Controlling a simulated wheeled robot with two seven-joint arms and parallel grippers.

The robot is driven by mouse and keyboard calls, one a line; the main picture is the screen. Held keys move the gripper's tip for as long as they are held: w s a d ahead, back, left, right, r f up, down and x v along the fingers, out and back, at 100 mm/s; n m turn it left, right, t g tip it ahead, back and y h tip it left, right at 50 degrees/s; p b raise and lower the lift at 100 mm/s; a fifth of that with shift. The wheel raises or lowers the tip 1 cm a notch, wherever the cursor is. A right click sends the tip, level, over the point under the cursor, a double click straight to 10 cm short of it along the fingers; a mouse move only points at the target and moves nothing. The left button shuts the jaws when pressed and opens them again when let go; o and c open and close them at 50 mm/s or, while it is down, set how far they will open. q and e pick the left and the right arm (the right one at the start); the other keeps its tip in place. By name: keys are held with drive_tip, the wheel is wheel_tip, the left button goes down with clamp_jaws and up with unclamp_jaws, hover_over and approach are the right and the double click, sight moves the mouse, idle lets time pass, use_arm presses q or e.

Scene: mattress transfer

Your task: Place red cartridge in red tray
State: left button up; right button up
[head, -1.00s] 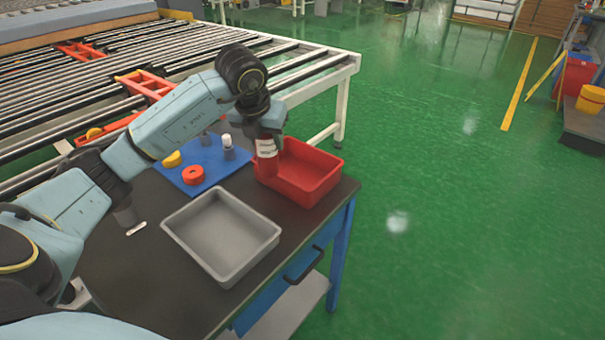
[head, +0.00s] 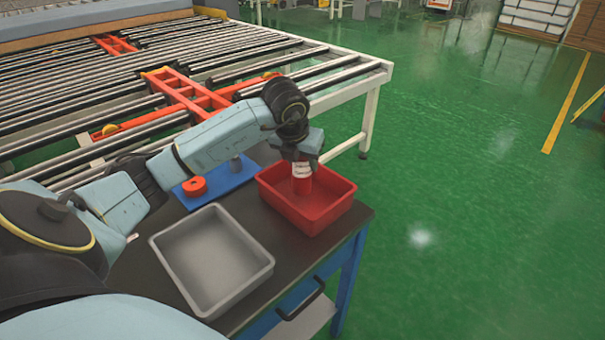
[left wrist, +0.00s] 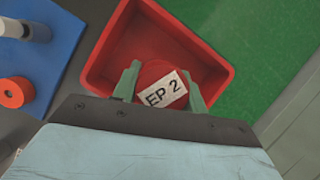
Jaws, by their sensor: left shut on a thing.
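The red cartridge (head: 301,181) has a white label band and hangs upright below my left gripper (head: 300,162), over the inside of the red tray (head: 336,205). In the left wrist view my left gripper (left wrist: 160,88) is shut on the cartridge (left wrist: 152,72), whose label reads "EP 2". The red tray (left wrist: 103,62) surrounds it on the sides that show. I cannot tell whether the cartridge touches the tray floor. My right gripper is not in view.
An empty grey tray (head: 212,260) stands in front of the red one on the dark table (head: 290,255). A blue mat (head: 228,178) with a red ring (head: 195,186) lies to the left. A roller conveyor (head: 340,88) stands behind. The green floor is open at right.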

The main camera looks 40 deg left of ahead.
sight(301, 173)
use_arm(q)
wheel_tip(301, 173, down, 4)
drive_tip(key=shift+f+b, duration=0.15)
drive_tip(key=shift+b, duration=0.15)
drive_tip(key=o, duration=1.1)
drive_tip(key=p+v, duration=0.2)
drive_tip(key=v, duration=1)
drive_tip(key=shift+d+r, duration=0.3)
drive_tip(key=shift+d, duration=0.05)
